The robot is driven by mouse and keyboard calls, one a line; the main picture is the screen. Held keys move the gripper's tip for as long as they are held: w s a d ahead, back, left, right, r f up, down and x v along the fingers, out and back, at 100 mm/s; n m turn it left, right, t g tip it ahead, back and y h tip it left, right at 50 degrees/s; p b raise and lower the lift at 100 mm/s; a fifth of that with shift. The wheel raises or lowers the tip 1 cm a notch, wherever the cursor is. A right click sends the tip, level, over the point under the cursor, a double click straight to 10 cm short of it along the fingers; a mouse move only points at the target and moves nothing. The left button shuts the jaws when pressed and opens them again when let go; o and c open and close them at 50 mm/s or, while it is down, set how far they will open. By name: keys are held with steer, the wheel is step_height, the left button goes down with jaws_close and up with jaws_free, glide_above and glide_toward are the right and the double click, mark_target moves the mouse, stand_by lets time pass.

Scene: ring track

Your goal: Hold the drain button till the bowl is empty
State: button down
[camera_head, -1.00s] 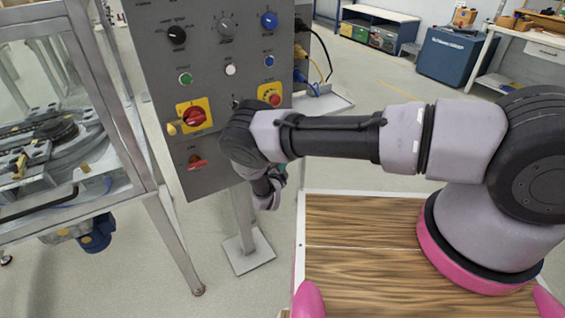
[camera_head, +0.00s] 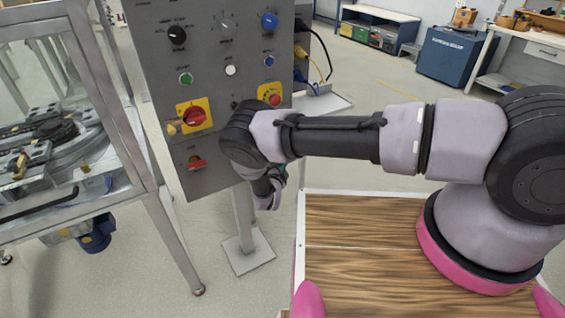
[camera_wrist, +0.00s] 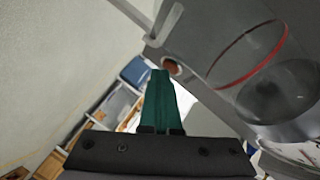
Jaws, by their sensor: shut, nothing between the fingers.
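In the wrist view my gripper (camera_wrist: 160,78) has its green fingers shut and empty. Their tips are close to a small round orange-brown button (camera_wrist: 172,67) in a pale ring on a grey housing. I cannot tell whether they touch or press it. Right of it is a clear bowl (camera_wrist: 240,85) with a red line around it. Grey liquid (camera_wrist: 285,85) appears to lie low in the bowl, below the red line. In the head view my arm hides the button and bowl, and my fingers barely show.
A grey control panel (camera_head: 215,50) with several knobs and buttons stands left of my arm on a post. A glass-sided frame (camera_head: 140,180) encloses the ring track (camera_head: 85,140) at the far left. A blue cabinet (camera_head: 447,55) and benches are farther back. Open floor lies between.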

steer(key=shift+s+d, duration=0.45)
steer(key=shift+s, duration=0.2)
steer(key=shift+s+d, duration=0.7)
steer(key=shift+s, duration=0.35)
steer(key=shift+s+d, duration=0.7)
steer(key=shift+s, duration=0.35)
